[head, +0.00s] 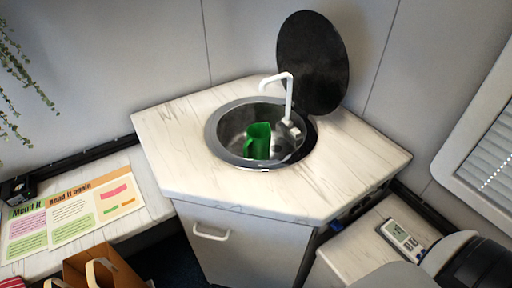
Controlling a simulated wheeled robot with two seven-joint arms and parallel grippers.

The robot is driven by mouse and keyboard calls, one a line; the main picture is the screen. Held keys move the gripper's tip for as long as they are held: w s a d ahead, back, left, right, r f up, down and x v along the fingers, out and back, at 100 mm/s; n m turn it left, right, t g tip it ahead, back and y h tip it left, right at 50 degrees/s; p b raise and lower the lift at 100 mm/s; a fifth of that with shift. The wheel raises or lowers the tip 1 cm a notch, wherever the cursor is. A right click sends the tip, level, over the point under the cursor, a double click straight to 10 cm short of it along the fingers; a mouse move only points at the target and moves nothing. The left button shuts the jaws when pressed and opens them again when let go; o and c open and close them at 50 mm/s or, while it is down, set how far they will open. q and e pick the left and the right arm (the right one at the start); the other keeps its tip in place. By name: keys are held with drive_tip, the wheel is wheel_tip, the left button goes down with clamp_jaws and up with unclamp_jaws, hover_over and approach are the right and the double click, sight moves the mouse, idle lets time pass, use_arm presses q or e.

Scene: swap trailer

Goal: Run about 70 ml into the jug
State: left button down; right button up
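A green jug (257,141) stands inside the round metal sink (227,150), below and a little left of the tap's spout. The white tap (289,98) rises at the sink's right side, and its spout curves to the left. A small pale part, perhaps the tap's lever (294,131), shows at its base. No water stream is visible, and the level inside the jug cannot be made out. Neither of my grippers is in view; only a grey and black part of my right arm shows at the lower right.
A round black lid stands raised (312,62) behind the sink. The marbled counter (180,130) is otherwise clear. A small device with a display (403,240) lies on the lower right surface. A printed board (70,215) and a brown box (110,268) are at lower left.

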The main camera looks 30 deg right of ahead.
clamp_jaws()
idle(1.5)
